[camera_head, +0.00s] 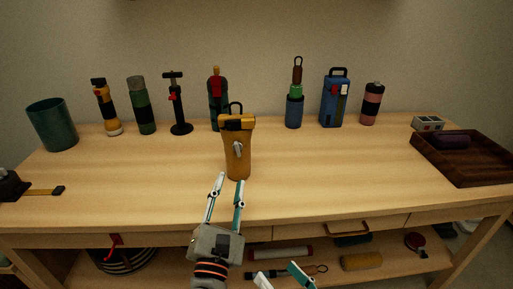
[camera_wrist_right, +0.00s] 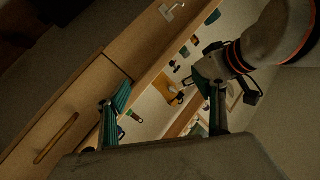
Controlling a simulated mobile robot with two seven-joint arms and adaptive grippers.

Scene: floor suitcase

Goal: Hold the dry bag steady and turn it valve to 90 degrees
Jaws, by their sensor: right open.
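The dry bag (camera_head: 237,164) is mustard yellow with a dark top loop and stands upright on the table, near its middle. Its grey valve (camera_head: 238,147) is a small tilted lever on the front face. The bag also shows, small, in the right wrist view (camera_wrist_right: 162,86). My left gripper (camera_head: 230,182) is open, its two fingers apart and pointing at the lower front of the bag; I cannot tell whether they touch it. My right gripper (camera_head: 278,274) shows only its fingertips at the bottom edge. In the right wrist view it (camera_wrist_right: 162,103) is open and empty.
Several bottles, a pump (camera_head: 177,105) and a blue canister (camera_head: 335,100) line the table's back. A green cup (camera_head: 52,125) stands at left, a dark wooden tray (camera_head: 465,170) at right. Drawers with a handle (camera_head: 347,229) and a lower shelf are in front. Table beside the bag is clear.

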